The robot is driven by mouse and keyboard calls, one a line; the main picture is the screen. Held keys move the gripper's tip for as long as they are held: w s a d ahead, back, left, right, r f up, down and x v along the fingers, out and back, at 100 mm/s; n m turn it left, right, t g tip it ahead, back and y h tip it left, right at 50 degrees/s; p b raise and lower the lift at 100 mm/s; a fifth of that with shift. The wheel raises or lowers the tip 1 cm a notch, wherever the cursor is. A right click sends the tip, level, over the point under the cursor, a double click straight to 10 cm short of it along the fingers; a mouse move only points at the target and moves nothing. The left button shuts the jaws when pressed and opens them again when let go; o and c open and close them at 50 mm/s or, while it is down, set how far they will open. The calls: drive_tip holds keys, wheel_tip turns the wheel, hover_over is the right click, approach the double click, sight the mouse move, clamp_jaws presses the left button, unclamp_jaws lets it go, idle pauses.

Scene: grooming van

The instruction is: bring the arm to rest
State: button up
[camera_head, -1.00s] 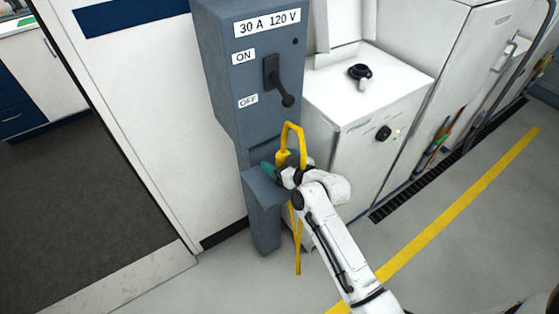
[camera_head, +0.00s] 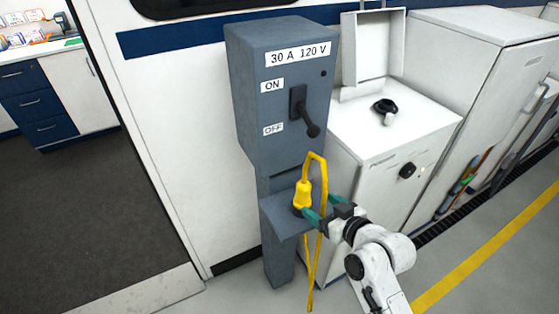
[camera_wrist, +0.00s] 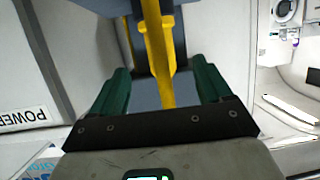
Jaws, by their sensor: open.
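My gripper (camera_head: 322,208) is at the right of the yellow plug (camera_head: 302,195), its green fingers open and pointing left. The plug stands upright on the small shelf (camera_head: 285,228) of the grey power pedestal (camera_head: 285,150). Its yellow cable (camera_head: 318,170) loops up and hangs down past the shelf, close to the fingers. In the wrist view the yellow cable or plug (camera_wrist: 158,50) shows ahead, in line with the gap between the two green fingers (camera_wrist: 160,92). I cannot tell whether a finger touches the cable.
A doorway with dark floor (camera_head: 80,220) lies left. Open grey floor with a yellow line (camera_head: 490,255) lies right.

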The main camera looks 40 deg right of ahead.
drive_tip(key=s+a+f+n+g+y, duration=0.2)
drive_tip(key=s+a+f+g+y, duration=0.1)
drive_tip(key=s+a+f+g, duration=0.6)
drive_tip(key=s+a+g, duration=0.3)
drive_tip(key=s, duration=0.6)
drive_tip(key=shift+a+g, duration=0.3)
drive_tip(key=shift+a, duration=0.35)
